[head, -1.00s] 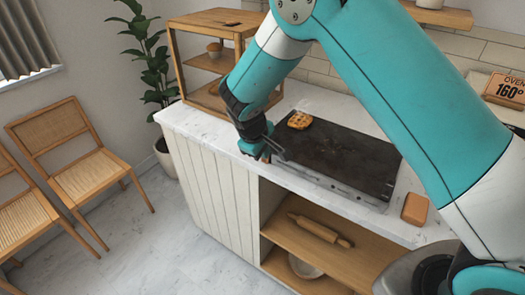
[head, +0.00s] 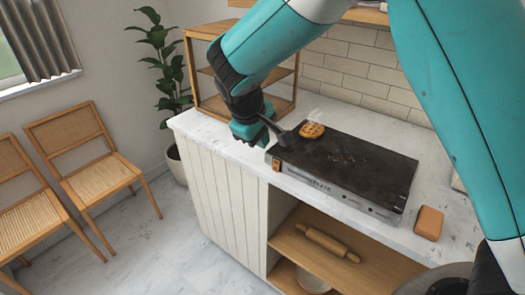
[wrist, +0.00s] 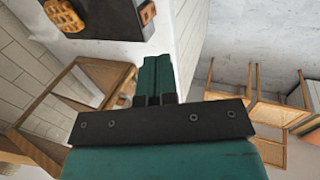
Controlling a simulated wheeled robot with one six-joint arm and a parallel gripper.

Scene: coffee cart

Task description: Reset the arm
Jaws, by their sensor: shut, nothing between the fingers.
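My gripper (head: 254,137) is at the end of the teal arm, over the left part of the white counter, just left of the griddle. In the wrist view its two teal fingers (wrist: 157,75) lie side by side, shut with nothing between them. In the head view the fingertips are hard to make out. The dark griddle (head: 350,165) stands on the counter with a steaming waffle (head: 311,130) on its far left part. The waffle also shows in the wrist view (wrist: 65,14).
A wooden shelf unit (head: 193,75) stands behind my gripper. A brown block (head: 429,223) lies right of the griddle. Below the counter (head: 188,124) are a rolling pin (head: 327,243) and a bowl (head: 312,279). Two chairs (head: 85,155) and a plant (head: 165,70) stand at left.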

